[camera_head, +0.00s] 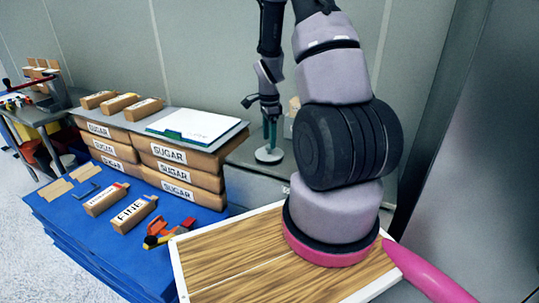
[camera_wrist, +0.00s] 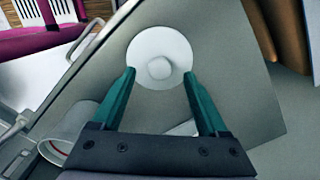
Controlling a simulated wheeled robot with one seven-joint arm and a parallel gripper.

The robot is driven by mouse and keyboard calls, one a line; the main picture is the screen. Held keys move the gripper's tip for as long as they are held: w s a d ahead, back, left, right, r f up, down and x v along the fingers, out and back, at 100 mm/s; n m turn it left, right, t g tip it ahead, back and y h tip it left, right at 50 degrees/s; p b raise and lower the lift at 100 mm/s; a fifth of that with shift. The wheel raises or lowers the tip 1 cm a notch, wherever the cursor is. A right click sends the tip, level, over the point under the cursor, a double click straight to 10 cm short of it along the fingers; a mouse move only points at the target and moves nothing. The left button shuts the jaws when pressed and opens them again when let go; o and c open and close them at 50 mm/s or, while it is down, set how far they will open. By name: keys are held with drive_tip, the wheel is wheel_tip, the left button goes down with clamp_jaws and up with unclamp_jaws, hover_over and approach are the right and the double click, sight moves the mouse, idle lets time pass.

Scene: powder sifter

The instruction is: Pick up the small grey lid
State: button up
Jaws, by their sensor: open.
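The small grey lid (camera_wrist: 176,44) is a pale round disc with a raised centre knob, lying flat on a grey surface in the wrist view. In the head view the lid (camera_head: 262,157) shows on the grey counter behind the sugar stack. My gripper (camera_wrist: 158,73) is open and empty, with its two green fingertips apart on either side of the lid's near part and the knob between them in the picture. In the head view my gripper (camera_head: 270,145) points down just above the lid. I cannot tell whether the fingers touch it.
A pale cylindrical container (camera_wrist: 68,130) lies in the wrist view's lower left, near a metal edge. Brown packages stand at its upper right. In the head view, stacked sugar bags (camera_head: 175,170) and a clipboard (camera_head: 195,126) are left of my gripper. A wooden board (camera_head: 230,268) is in front.

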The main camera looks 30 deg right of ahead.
sight(269, 151)
wheel_tip(269, 151, down, 2)
drive_tip(key=shift+f, duration=0.2)
clamp_jaws()
drive_tip(key=shift+r, duration=0.1)
